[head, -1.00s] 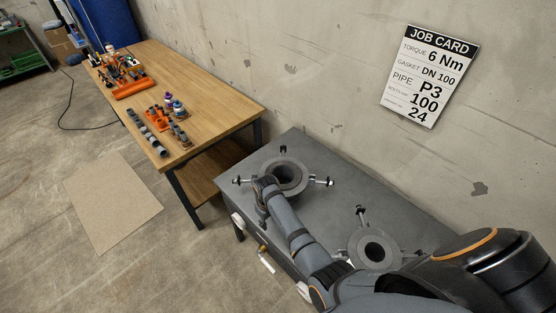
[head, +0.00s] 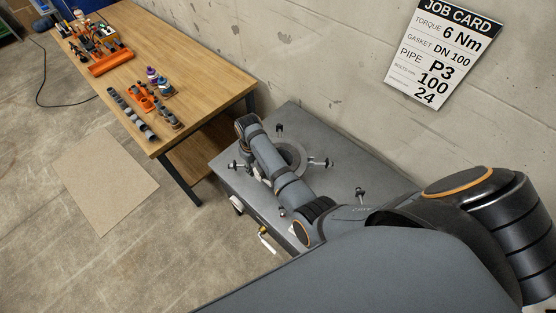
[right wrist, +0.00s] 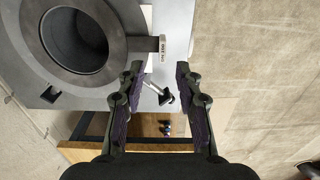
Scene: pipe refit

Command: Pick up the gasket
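No gasket can be clearly made out. A grey flange ring (head: 293,153) on the grey bench is partly hidden by my right arm in the head view. In the head view the right gripper (head: 241,163) is over the bench's left end. My left gripper is not in view.
The grey bench (head: 345,150) carries clamps around the flange. A job card (head: 443,52) hangs on the wall. A flat board (head: 108,180) lies on the floor.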

